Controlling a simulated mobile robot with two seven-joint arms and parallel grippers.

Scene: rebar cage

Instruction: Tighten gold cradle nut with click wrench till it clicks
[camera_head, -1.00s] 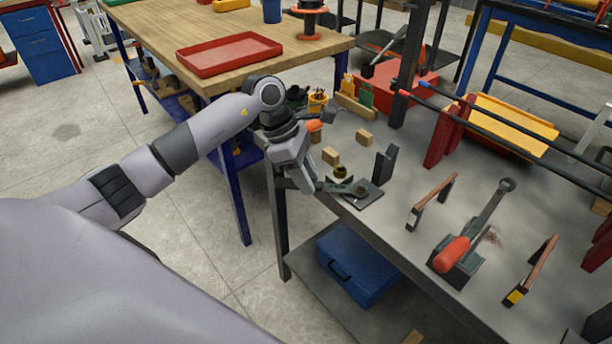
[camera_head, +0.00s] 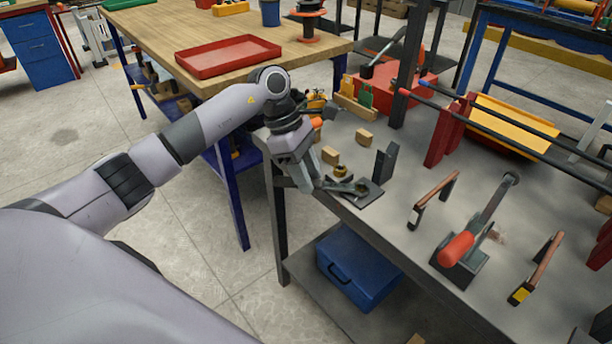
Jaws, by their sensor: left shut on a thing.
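My left gripper (camera_head: 318,187) is at the near left edge of the grey metal bench. It is shut on the click wrench (camera_head: 340,187), a grey bar that runs right from the fingers. The far end of the wrench lies over a dark cradle plate (camera_head: 371,197) with an upright dark block (camera_head: 385,163) behind it. A small gold round piece, which looks like the gold nut (camera_head: 341,171), shows just behind the wrench. The contact between wrench and nut is too small to tell. My right gripper is not in view.
Wooden blocks (camera_head: 364,136) lie behind the cradle. A copper-coloured handle bar (camera_head: 436,197) and a red-handled lever tool (camera_head: 457,248) stand to the right. A blue case (camera_head: 357,266) sits on the shelf below. A red tray (camera_head: 228,56) is on the wooden table.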

